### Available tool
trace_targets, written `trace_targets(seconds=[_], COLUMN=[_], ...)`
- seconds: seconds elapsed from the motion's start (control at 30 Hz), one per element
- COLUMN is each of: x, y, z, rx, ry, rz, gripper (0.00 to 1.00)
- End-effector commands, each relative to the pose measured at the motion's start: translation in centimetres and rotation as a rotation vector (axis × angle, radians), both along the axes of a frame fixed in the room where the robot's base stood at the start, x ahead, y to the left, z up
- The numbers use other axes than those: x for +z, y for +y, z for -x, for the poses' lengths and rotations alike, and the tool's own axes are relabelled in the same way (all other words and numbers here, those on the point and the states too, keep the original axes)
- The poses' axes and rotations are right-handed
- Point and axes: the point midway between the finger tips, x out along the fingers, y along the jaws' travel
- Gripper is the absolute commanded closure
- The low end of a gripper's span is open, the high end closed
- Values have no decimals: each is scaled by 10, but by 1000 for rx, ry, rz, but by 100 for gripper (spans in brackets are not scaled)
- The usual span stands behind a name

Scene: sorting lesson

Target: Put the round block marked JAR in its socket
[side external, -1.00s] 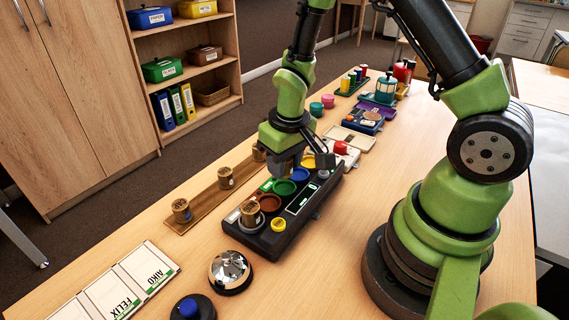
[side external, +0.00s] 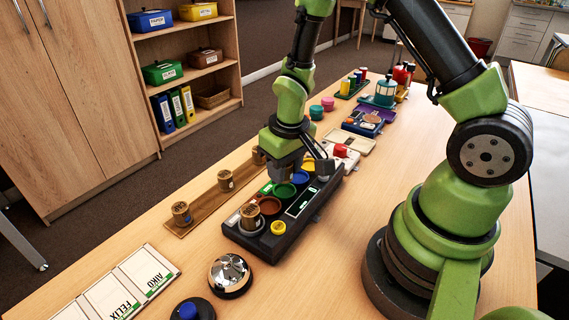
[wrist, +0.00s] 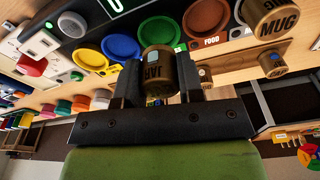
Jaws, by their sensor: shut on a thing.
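The round wooden JAR block (wrist: 157,68) is between the two dark fingers of my gripper (wrist: 160,82) in the wrist view, its lettering upside down there. My gripper (side external: 285,176) is shut on it, over the far long side of the black sorting tray (side external: 262,242), near the green socket (side external: 284,190). The block itself is hidden in the side view. The tray holds round coloured sockets: red-brown (wrist: 206,18), green (wrist: 161,31), blue (wrist: 120,46) and yellow (wrist: 90,58). Whether the block touches the tray cannot be told.
A MUG block (side external: 250,215) stands at the tray's near end. A wooden rack (side external: 205,206) with more round blocks lies behind the tray. A bell (side external: 230,274), a yellow button (side external: 278,228) and name cards (side external: 113,291) are nearby. Bare table lies toward the front right.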

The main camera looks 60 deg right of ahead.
Motion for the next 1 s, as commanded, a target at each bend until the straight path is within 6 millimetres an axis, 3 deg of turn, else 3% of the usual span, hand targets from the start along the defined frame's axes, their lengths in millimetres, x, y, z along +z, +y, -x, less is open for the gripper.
trace_targets(seconds=[1.0], x=[-18], y=[0], z=[0], rx=[0], ry=[0], rz=[-2], gripper=[88])
